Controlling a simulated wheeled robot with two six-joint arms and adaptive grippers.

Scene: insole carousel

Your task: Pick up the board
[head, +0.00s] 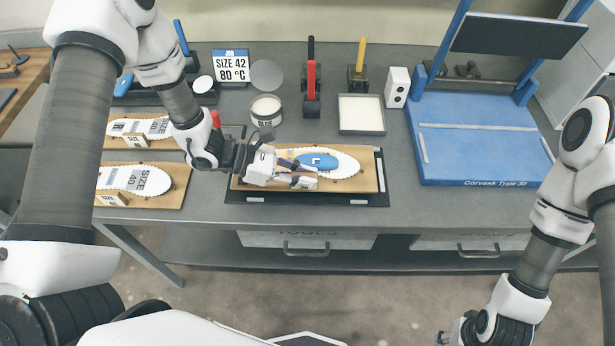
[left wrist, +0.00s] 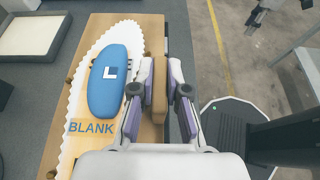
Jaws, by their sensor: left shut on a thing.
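The wooden board (head: 365,184) lies over a dark base plate (head: 383,200) at the middle of the bench's front edge. It carries a white insole with a jagged rim (head: 345,164), marked BLANK in the left wrist view, and a blue oval pad (head: 316,161) lettered L. My left gripper (head: 300,180) is at the board's front side. In the left wrist view its fingers (left wrist: 159,82) are shut on the board's upright wooden block (left wrist: 159,92). I cannot tell whether the board is clear of the base. My right gripper (head: 450,338) is low at the bottom right, partly cut off.
Two boards with SIZE 40 insoles (head: 137,180) lie to the left. A blue press (head: 480,150) stands at the right.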

